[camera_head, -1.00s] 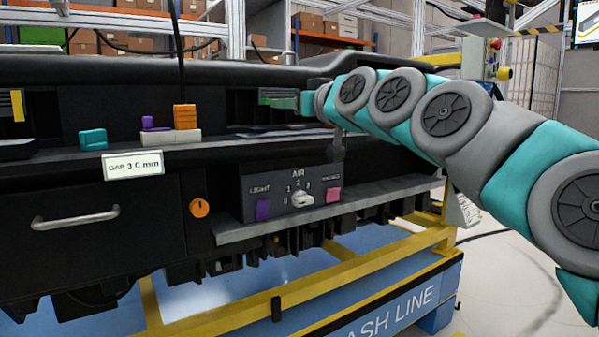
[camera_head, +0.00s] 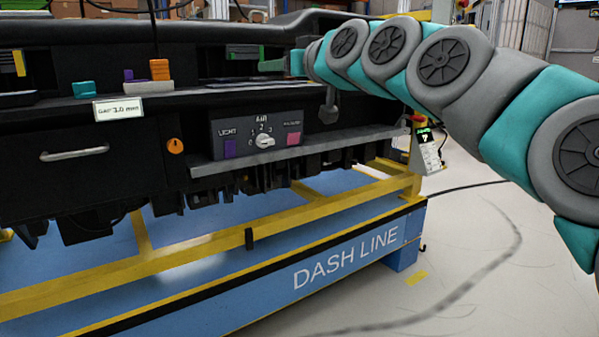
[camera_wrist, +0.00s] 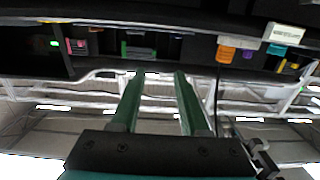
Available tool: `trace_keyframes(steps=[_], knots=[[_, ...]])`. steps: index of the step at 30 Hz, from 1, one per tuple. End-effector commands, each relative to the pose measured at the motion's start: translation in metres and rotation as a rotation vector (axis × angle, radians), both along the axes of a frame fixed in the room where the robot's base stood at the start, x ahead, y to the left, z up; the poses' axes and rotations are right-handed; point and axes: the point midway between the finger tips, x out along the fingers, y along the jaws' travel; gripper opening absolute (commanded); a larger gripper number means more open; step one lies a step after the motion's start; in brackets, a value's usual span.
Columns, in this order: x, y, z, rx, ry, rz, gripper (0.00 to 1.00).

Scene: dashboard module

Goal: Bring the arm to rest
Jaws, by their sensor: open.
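My arm reaches in from the right of the head view, bent in a chain of grey and teal links. My gripper (camera_head: 270,66) is at its far end, its green finger pointing left above the dashboard module (camera_head: 95,185). In the wrist view my gripper (camera_wrist: 158,76) shows two green fingers spread apart, with nothing between them. That view appears upside down, with the dashboard along its top edge. In the head view I cannot tell whether the fingers touch anything.
The dashboard carries a control panel (camera_head: 258,135) with a knob, an orange dial (camera_head: 175,146), a drawer handle (camera_head: 75,153) and small coloured blocks (camera_head: 159,70). A blue and yellow stand (camera_head: 345,255) holds it. Open floor (camera_head: 470,280) lies at the right front.

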Motion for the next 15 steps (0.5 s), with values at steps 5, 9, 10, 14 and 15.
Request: trace_keyframes(steps=[5, 9, 10, 14, 15], knots=[[-0.015, 0.004, -0.028, -0.050, 0.075, 0.016, 0.45], [-0.031, 0.007, -0.061, -0.101, 0.156, 0.026, 0.45], [-0.035, 0.007, -0.069, -0.115, 0.177, 0.028, 0.45], [-0.056, 0.005, -0.109, -0.173, 0.279, 0.030, 0.45], [-0.064, 0.002, -0.124, -0.194, 0.316, 0.027, 0.45]])
